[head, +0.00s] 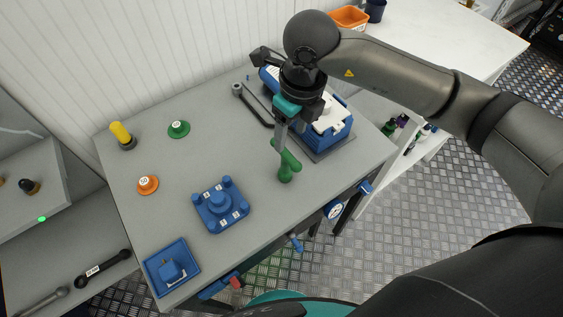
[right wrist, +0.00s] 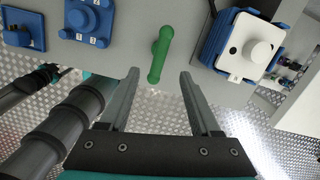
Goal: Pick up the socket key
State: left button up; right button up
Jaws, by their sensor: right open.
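Whether a finger touches the key cannot be told. My left gripper is out of view.
A blue-and-white device (head: 338,134) stands close behind the key to the right. A blue fixture with corner posts (head: 236,221) and a blue tray (head: 188,249) are to the left. Orange (head: 148,187) and green (head: 179,131) knobs stand farther back. Table between is clear.

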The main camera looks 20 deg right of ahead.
aim_at(285, 161)
jog(key=f, duration=0.4)
jog(key=w+f, duration=0.1)
jog(key=f, duration=0.3)
jog(key=a+f+b, duration=0.1)
jog(key=f, duration=0.3)
jog(key=shift+w+f, duration=0.2)
jog(key=shift+c, duration=0.2)
jog(key=shift+d, duration=0.1)
grip_shut()
dwell(0.6)
